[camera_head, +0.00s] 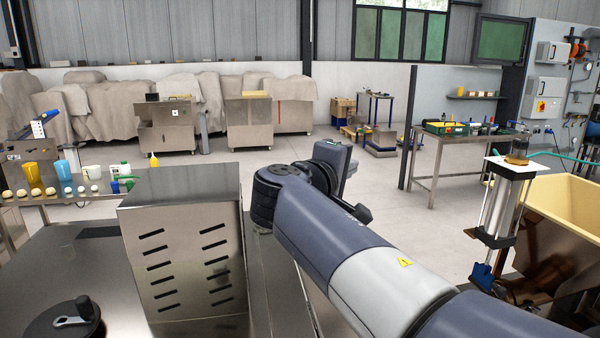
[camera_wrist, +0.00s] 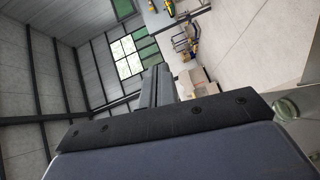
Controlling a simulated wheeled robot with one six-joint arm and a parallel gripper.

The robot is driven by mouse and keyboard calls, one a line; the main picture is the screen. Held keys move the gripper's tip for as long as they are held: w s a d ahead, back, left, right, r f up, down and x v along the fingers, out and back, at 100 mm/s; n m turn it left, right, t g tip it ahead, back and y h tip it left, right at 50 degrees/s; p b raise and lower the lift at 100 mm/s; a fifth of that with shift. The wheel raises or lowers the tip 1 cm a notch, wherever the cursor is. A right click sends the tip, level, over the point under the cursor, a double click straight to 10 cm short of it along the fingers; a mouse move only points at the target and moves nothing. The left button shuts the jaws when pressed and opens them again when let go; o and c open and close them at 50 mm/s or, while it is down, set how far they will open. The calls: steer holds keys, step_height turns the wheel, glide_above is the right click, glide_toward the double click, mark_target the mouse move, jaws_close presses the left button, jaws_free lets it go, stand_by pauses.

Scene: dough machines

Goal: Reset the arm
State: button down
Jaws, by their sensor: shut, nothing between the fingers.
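My arm reaches in from the lower right of the head view and bends at a dark joint near the middle, beside the vented steel machine (camera_head: 190,250). The arm's end is in the air beyond that joint, partly hidden by my own links. In the wrist view my gripper (camera_wrist: 156,84) has its fingers together with nothing held between them. The wrist view is tilted, with the building's wall and windows on its left and the floor on its right. The gripper touches no object that I can see.
A table at left holds cups (camera_head: 33,173) and several dough balls (camera_head: 68,190). A cream tub (camera_head: 572,205) and a metal cylinder device (camera_head: 508,205) stand at right. A steel workbench (camera_head: 465,140) is behind them. Open floor (camera_head: 420,225) lies beyond my arm.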

steer(key=shift+n+t+h, duration=0.5)
steer(key=shift+n, duration=0.1)
steer(key=shift+s+a+r, duration=0.15)
steer(key=shift+a, duration=0.65)
steer(key=shift+s+a+r, duration=0.15)
steer(key=shift+a+r, duration=0.05)
steer(key=shift+a, duration=0.6)
steer(key=shift+s+a+r, duration=0.15)
steer(key=shift+a, duration=0.65)
steer(key=shift+d+p, duration=0.1)
steer(key=shift+p, duration=0.2)
